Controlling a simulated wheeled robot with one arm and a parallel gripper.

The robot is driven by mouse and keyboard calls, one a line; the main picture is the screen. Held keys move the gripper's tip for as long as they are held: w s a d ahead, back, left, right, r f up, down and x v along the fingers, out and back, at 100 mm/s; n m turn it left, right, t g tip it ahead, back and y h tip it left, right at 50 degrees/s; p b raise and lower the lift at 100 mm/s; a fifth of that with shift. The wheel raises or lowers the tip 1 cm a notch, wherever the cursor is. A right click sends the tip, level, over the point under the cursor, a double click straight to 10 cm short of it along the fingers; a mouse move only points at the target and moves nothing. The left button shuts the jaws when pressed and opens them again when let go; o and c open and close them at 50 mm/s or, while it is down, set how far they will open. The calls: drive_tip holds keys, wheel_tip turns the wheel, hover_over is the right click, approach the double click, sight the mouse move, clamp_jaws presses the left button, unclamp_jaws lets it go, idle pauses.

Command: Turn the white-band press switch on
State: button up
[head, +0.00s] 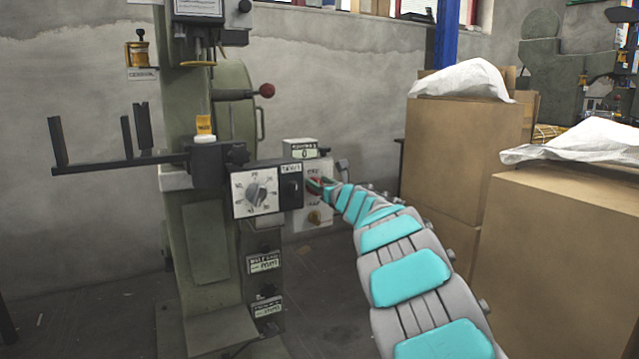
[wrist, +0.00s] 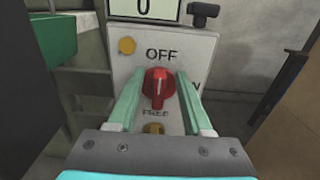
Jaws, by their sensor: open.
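The green-grey press (head: 205,240) stands left of centre in the head view, with a whitish band (head: 175,181) on its column. A light switch panel (head: 322,219) is at its right side. In the wrist view the panel (wrist: 203,50) carries a red rotary switch (wrist: 157,82) with a white mark. "OFF" is printed above it and lettering below; lettering at the right is partly hidden by a finger. My gripper (wrist: 160,95) is open, its pale green fingers on either side of the red switch. I cannot tell whether they touch it. My gripper (head: 320,185) looks small in the head view.
A dial box (head: 255,192) sits left of the panel. A display (head: 301,149) reading 0 stands above it. A dark bracket (head: 110,165) and a red-knobbed lever (head: 266,90) project from the press. Cardboard boxes (head: 465,140) stand at the right, near my arm.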

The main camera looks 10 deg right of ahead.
clamp_jaws()
idle(0.3)
idle(0.5)
drive_tip(key=shift+w+d+f+m+p, duration=0.1)
drive_tip(key=shift+d+f+m+p, duration=0.2)
drive_tip(key=shift+m+p, duration=1.85)
drive_tip(key=shift+w+d+f+m+p, duration=0.1)
drive_tip(key=shift+d+f+m+p, duration=0.3)
drive_tip(key=shift+m, duration=3.45)
drive_tip(key=shift+w+d+f+m+p, duration=0.1)
drive_tip(key=shift+d+f+m+p, duration=0.15)
drive_tip(key=shift+m+p, duration=1.95)
drive_tip(key=shift+m+b, duration=0.8)
drive_tip(key=shift+m, duration=0.1)
